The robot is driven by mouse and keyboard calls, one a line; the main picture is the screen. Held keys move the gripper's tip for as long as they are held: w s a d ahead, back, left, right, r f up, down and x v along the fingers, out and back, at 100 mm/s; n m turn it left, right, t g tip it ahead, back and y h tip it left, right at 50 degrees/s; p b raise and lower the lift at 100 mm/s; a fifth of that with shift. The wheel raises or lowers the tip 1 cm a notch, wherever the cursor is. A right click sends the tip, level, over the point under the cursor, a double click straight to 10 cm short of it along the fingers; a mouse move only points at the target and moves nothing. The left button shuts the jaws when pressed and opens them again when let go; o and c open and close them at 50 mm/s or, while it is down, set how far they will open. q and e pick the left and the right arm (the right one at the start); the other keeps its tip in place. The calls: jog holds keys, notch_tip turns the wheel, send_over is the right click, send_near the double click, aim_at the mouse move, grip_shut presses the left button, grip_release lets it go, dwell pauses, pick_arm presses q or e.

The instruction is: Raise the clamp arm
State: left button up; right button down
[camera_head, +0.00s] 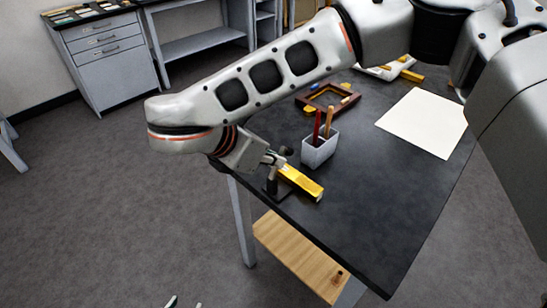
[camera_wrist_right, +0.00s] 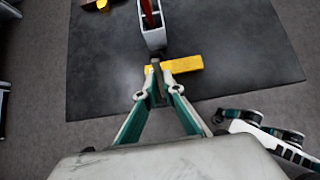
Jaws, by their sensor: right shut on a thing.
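My right gripper (camera_head: 273,158) reaches the top of the clamp from the left. In the wrist view its fingers (camera_wrist_right: 156,72) close on a narrow part there, seemingly the clamp arm, mostly hidden between the fingertips. My left gripper (camera_head: 185,304) shows only as two separated tips at the bottom edge, empty and away from the table.
A grey pen cup (camera_head: 320,149) with red and brown sticks stands just behind the gold bar. A brown frame (camera_head: 328,98) and a white sheet (camera_head: 423,123) lie farther back. The table's near right part is bare. A wooden shelf (camera_head: 300,262) is below.

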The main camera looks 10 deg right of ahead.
aim_at(271, 174)
dwell(0.3)
jog(key=c, duration=2.2)
grip_release()
jog(key=shift+o, duration=0.2)
notch_tip(271, 174, up, 10)
jog(key=shift+a, duration=0.1)
